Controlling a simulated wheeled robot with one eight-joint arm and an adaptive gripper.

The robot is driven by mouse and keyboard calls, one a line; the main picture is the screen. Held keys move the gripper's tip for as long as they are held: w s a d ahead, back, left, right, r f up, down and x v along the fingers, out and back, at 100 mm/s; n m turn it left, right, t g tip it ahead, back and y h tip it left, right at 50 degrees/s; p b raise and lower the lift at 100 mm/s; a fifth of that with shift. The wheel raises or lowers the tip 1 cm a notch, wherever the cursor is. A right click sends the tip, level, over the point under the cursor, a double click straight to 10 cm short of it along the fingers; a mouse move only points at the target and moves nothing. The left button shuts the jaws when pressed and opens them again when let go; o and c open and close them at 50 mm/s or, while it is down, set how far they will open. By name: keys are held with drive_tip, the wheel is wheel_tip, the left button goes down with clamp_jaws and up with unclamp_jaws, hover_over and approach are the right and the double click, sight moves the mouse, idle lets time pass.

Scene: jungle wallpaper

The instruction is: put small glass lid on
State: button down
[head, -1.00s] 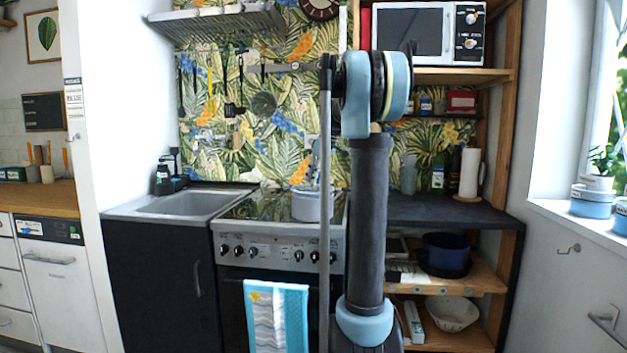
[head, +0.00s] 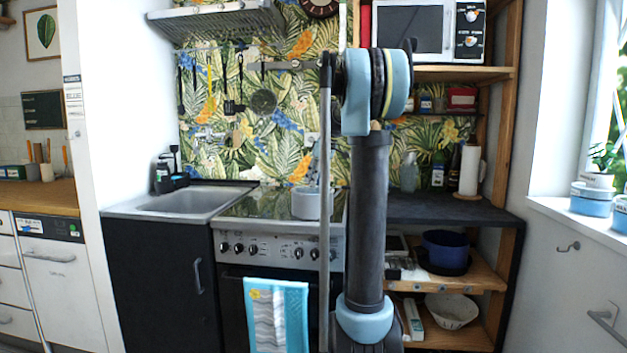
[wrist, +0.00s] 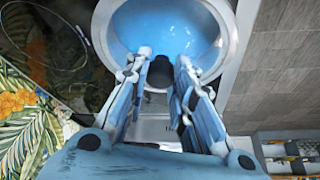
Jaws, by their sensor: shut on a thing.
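A light grey pot (head: 306,205) stands on the stove (head: 275,213) in the head view, just left of my arm column. In the wrist view the pot's pale rim (wrist: 105,30) surrounds a round bluish, glassy surface, which looks like the small glass lid (wrist: 165,25). My gripper (wrist: 163,62) is over the near side of this circle, its two blue fingers on either side of a dark knob-like spot. It appears shut on the lid's knob. I cannot tell whether the lid touches the rim.
The sink (head: 190,202) lies left of the stove. A dark counter (head: 445,210) with bottles and a paper roll (head: 470,172) is to the right. A striped towel (head: 278,315) hangs on the oven front. A shelf with a microwave (head: 415,30) is above the counter.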

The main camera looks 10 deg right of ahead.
drive_tip(key=c, duration=1.3)
unclamp_jaws()
drive_tip(key=v, duration=1.1)
drive_tip(key=shift+r, duration=0.4)
drive_tip(key=shift+s, duration=0.1)
drive_tip(key=s+a+f+m+h, duration=0.1)
drive_tip(key=s+a+f+m, duration=0.1)
drive_tip(key=s+f, duration=0.75)
drive_tip(key=s+a+f+m+h, duration=0.1)
drive_tip(key=s+a+f+m, duration=0.15)
drive_tip(key=s+f, duration=0.65)
drive_tip(key=s+f+m+h, duration=0.1)
drive_tip(key=s+f+m, duration=0.4)
drive_tip(key=s+f, duration=1.5)
drive_tip(key=shift+s+d+g+h, duration=0.3)
drive_tip(key=shift+s+d+g, duration=0.1)
drive_tip(key=shift+s, duration=0.7)
